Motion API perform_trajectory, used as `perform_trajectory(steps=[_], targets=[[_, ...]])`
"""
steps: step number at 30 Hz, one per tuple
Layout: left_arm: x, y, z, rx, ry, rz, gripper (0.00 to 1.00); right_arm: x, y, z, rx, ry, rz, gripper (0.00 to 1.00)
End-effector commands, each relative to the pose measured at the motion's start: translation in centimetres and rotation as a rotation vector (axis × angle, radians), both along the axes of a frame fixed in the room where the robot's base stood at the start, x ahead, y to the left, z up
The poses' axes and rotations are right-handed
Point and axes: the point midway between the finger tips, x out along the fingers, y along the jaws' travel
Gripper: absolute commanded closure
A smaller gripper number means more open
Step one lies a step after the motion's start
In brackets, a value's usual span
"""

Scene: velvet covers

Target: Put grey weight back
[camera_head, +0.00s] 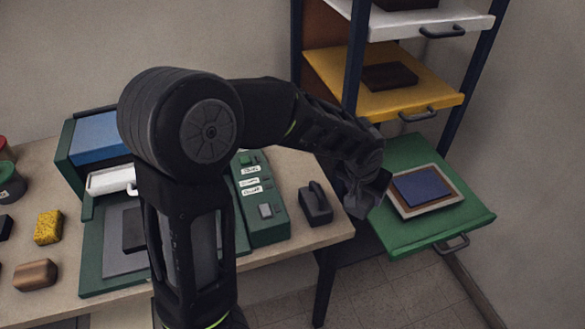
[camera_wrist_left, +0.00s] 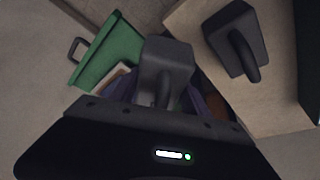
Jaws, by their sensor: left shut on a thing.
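My left gripper (camera_head: 358,172) is shut on a grey weight (camera_head: 366,195), a block with a handle. It holds the weight between the table's right end and the green shelf tray (camera_head: 440,222), apparently in the air. In the left wrist view the grey weight (camera_wrist_left: 166,62) fills the middle and hides part of what lies beyond. A darker weight with a handle (camera_head: 316,205) stands on the table near its right edge; it also shows in the left wrist view (camera_wrist_left: 228,42). My right gripper is not in view.
The green tray is pulled out and bears a framed blue pad (camera_head: 422,187). Above it are a yellow tray (camera_head: 435,92) with a dark block and a white tray (camera_head: 455,22). A green device with labels (camera_head: 262,215), a yellow sponge (camera_head: 48,227) and a brown block (camera_head: 36,274) are on the table.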

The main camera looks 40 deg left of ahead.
Motion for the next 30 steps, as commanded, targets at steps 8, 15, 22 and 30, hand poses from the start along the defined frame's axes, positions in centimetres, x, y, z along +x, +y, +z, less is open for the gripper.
perform_trajectory(steps=[8, 15, 22, 30], targets=[[1.1, 1.7, 0.5, -0.001, -0.004, 0.073, 1.0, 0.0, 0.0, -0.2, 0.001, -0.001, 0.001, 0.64], [3.3, 7.9, 1.6, 0.0, 0.005, 0.325, 1.0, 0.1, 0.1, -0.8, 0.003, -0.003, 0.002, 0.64], [4.6, 16.1, 3.1, 0.0, 0.004, 0.656, 1.0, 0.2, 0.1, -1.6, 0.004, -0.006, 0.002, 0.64], [4.3, 22.5, 4.6, -0.001, -0.006, 0.927, 1.0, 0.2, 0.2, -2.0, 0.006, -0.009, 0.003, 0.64]])
